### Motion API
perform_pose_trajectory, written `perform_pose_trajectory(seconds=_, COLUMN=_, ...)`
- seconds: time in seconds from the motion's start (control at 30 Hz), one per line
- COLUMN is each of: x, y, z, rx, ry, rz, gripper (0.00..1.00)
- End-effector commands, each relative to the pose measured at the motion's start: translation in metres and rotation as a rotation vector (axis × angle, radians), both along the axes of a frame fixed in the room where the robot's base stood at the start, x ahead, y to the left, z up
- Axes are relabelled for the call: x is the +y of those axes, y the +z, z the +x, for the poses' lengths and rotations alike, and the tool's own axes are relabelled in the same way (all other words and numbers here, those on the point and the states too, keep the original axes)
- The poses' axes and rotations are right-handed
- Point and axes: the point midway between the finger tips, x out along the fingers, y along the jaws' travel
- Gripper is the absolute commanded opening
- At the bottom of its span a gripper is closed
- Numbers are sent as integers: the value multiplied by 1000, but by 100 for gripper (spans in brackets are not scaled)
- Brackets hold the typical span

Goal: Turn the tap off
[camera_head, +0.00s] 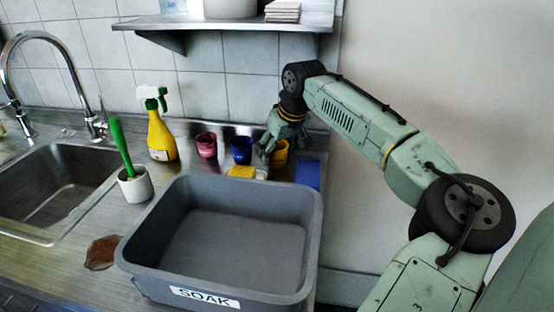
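I cannot make out a stream of water. My gripper (267,151) points down at the back of the counter, far to the right of the tap, beside the blue cup (241,150) and in front of part of the yellow cup (279,155). Its fingers are small and dark here, and whether they are open is unclear.
A grey tub (205,281) marked SOAK fills the front counter. A yellow spray bottle (160,140), a white pot (135,188) with a green brush (121,146) and a pink cup (206,146) stand between gripper and tap. A shelf (230,23) overhangs. A brown patch (102,252) lies in front.

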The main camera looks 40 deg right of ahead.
Motion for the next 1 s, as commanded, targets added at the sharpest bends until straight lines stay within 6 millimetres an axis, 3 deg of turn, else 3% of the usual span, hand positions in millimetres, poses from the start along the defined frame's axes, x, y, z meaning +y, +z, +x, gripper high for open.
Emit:
perform_pose_trajectory(seconds=0.4, x=0, y=0, z=0, rx=0, ry=0, rz=0, gripper=29)
perform_pose_trajectory(seconds=0.77, x=0, y=6, z=-7, rx=-1, ry=-1, rz=1, gripper=29)
perform_pose_trajectory(seconds=1.0, x=2, y=24, z=-39, rx=-2, ry=-1, rz=1, gripper=29)
